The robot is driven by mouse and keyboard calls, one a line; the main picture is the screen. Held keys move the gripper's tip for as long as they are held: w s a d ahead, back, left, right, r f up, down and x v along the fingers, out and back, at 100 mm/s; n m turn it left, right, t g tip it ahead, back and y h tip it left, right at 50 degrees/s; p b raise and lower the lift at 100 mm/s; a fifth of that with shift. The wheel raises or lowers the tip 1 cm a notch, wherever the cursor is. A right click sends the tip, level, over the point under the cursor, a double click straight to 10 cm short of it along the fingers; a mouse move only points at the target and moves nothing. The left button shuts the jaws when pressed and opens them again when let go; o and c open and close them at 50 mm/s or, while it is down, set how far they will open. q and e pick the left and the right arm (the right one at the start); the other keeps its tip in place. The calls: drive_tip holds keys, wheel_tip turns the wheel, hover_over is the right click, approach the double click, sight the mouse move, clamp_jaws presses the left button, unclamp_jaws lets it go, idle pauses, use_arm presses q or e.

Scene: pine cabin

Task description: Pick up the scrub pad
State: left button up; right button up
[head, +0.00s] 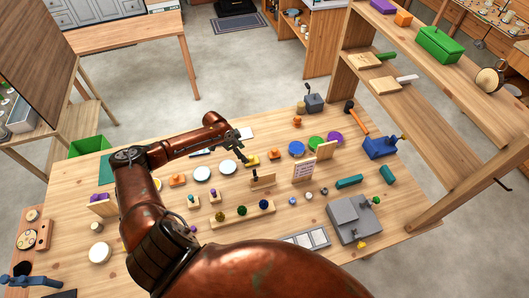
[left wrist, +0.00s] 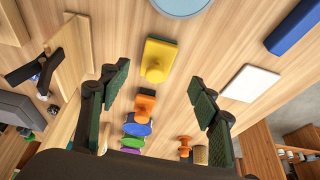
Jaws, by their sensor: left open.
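The scrub pad (head: 252,160), a yellow block with a dark green pad face, lies on the wooden table just beyond the left arm's end. In the left wrist view the scrub pad (left wrist: 157,60) shows large near the middle, ahead of and between my gripper's two fingers. My left gripper (head: 243,147) is open and empty, above the table close to the pad. Its two dark green-padded fingers (left wrist: 160,88) stand wide apart on either side in the wrist view, and neither appears to touch the pad. My right gripper is not in view.
An orange block (left wrist: 145,104) and a blue disc (left wrist: 138,126) lie near the pad. A white flat piece (left wrist: 251,83) lies to its right in the wrist view. White discs (head: 227,167) and a wooden stand (head: 263,178) are close by. A shelf (head: 395,89) rises at right.

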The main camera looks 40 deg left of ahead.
sight(250, 157)
use_arm(q)
drive_tip(key=shift+w+d+f, duration=0.2)
drive_tip(key=shift+w+d, duration=0.05)
drive_tip(key=shift+w, duration=0.2)
drive_tip(key=shift+f, duration=0.3)
drive_tip(key=shift+w+d+f, duration=0.1)
drive_tip(key=shift+d+f, duration=0.45)
drive_tip(key=shift+f, duration=0.3)
drive_tip(key=shift+w+d+f+p, duration=0.35)
drive_tip(key=shift+w+f, duration=0.15)
drive_tip(key=shift+f, duration=0.25)
drive_tip(key=shift+x, duration=1.2)
drive_tip(key=shift+a+f, duration=0.1)
drive_tip(key=shift+f, duration=0.15)
drive_tip(key=shift+w, duration=0.1)
drive_tip(key=shift+c, duration=1)
drive_tip(key=c, duration=0.8)
drive_tip(key=shift+c, duration=1.4)
drive_tip(key=shift+a+r, duration=0.1)
drive_tip(key=shift+r, duration=0.45)
drive_tip(key=s+a+r, duration=0.4)
drive_tip(key=s+r, duration=0.8)
drive_tip(key=s, duration=0.1)
drive_tip(key=shift+s+a+b, duration=0.15)
drive_tip(key=shift+s+b, duration=0.05)
drive_tip(key=shift+b, duration=0.15)
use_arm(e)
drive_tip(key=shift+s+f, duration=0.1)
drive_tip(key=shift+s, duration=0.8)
